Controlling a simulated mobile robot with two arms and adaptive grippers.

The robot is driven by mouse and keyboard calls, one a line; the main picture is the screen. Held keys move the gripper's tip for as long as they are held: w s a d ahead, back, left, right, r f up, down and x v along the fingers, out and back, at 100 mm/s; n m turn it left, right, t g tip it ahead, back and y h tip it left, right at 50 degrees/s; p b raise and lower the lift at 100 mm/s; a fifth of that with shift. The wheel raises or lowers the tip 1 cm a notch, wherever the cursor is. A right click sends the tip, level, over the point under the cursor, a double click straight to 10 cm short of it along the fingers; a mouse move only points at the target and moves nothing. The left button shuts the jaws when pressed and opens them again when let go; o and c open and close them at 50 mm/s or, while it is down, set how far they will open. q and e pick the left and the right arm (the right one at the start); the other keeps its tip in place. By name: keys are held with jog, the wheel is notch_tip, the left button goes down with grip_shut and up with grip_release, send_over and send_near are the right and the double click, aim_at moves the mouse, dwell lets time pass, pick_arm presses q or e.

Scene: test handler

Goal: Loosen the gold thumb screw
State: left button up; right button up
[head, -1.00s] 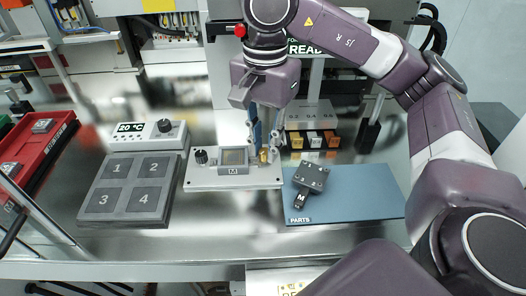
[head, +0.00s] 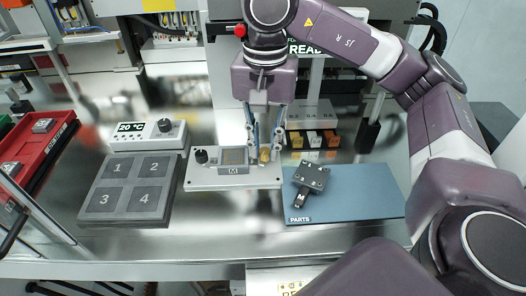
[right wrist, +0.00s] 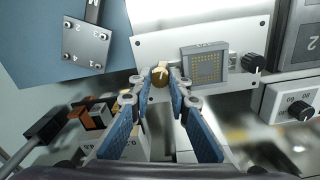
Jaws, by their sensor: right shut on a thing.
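The gold thumb screw (head: 264,154) stands at the right end of the light grey plate (head: 206,182), beside a socket (head: 234,158) marked M. My right gripper (head: 265,148) points down over the screw. In the right wrist view, its two blue-padded fingers close around the round gold head of the screw (right wrist: 160,76), one fingertip on each side. The gripper is shut on the screw, and a light mark shows on the gold head. A black knob (head: 201,156) sits at the plate's left end. My left gripper is not in view.
A blue parts mat (head: 350,205) with a dark block (head: 310,178) lies just right of the plate. A numbered grey tray (head: 130,218) and a temperature unit (head: 130,140) stand left. Small coloured bins (head: 314,140) are behind the gripper on the right.

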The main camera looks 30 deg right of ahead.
jog(key=shift+n, duration=1.2)
jog(key=shift+n, duration=0.9)
jog(key=o, duration=0.6)
jog(key=shift+r, duration=0.1)
notch_tip(320, 180, up, 5)
jog(key=p, duration=0.5)
